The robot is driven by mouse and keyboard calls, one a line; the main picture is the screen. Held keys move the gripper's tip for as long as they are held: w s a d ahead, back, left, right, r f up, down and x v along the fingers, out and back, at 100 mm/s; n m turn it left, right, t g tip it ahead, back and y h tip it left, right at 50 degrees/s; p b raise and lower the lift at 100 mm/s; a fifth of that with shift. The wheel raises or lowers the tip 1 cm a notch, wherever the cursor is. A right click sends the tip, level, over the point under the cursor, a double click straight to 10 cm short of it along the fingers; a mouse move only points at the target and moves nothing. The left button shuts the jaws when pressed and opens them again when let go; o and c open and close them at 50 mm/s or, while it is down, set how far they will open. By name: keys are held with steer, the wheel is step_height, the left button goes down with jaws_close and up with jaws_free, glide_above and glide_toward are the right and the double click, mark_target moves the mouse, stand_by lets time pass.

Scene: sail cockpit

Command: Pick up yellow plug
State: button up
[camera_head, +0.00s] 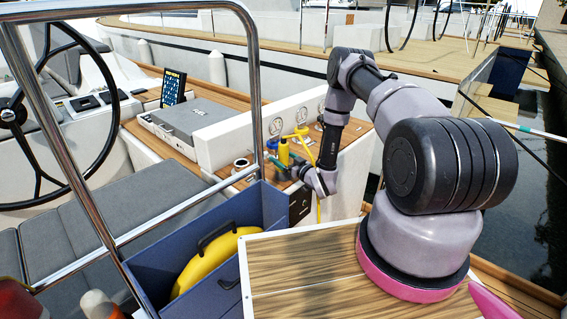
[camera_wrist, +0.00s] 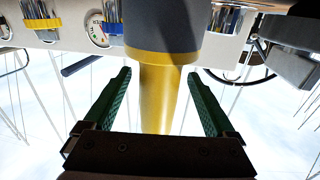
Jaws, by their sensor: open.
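The yellow plug (camera_head: 283,153) stands on the cockpit side ledge, just beyond the end of my arm. In the wrist view the yellow plug (camera_wrist: 158,90) shows as a yellow cylinder with a wide grey part at one end. My gripper (camera_wrist: 160,74) is open, with one green finger on each side of the yellow part. A gap shows between each finger and the plug. In the head view my gripper (camera_head: 277,160) is small beside the plug, and its fingers are partly hidden.
A grey case (camera_head: 184,120) lies on the teak ledge to the left. A small round cup-like thing (camera_head: 240,163) is near the plug. A blue bin (camera_head: 150,268) with a yellow object (camera_head: 210,258) stands in front. A steel rail (camera_head: 247,90) rises left of the plug.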

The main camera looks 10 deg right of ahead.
steer(key=shift+x, duration=1.2)
jaws_close()
steer(key=shift+r, duration=0.1)
step_height(320, 180, up, 13)
